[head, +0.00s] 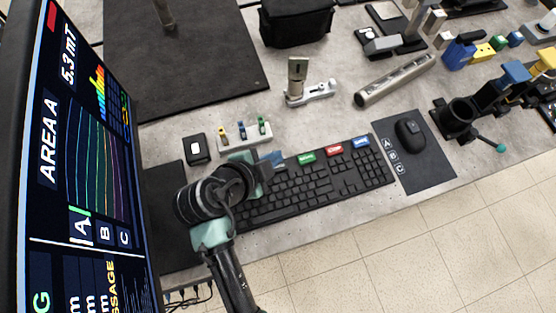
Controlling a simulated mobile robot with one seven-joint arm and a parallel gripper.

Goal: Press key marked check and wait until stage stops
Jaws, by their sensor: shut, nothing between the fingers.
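A black keyboard (325,183) lies on the bench with three coloured keys along its far edge: a green key (307,157), a red key (335,149) and a blue key (361,141). Their markings are too small to read, so I cannot tell which one says check. My gripper (274,160) is shut and empty at the keyboard's far left corner, just left of the green key. I cannot tell whether it touches the keyboard. My wrist and arm hide the keyboard's left end. I cannot identify the stage with certainty.
A large monitor (75,150) at left shows "AREA A", "5.3 mT" and A, B, C boxes. A small rack (244,135) with coloured pieces stands behind my gripper. A mouse (410,134) rests on a dark pad (430,173) at right. A metal fixture (308,92) stands farther back.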

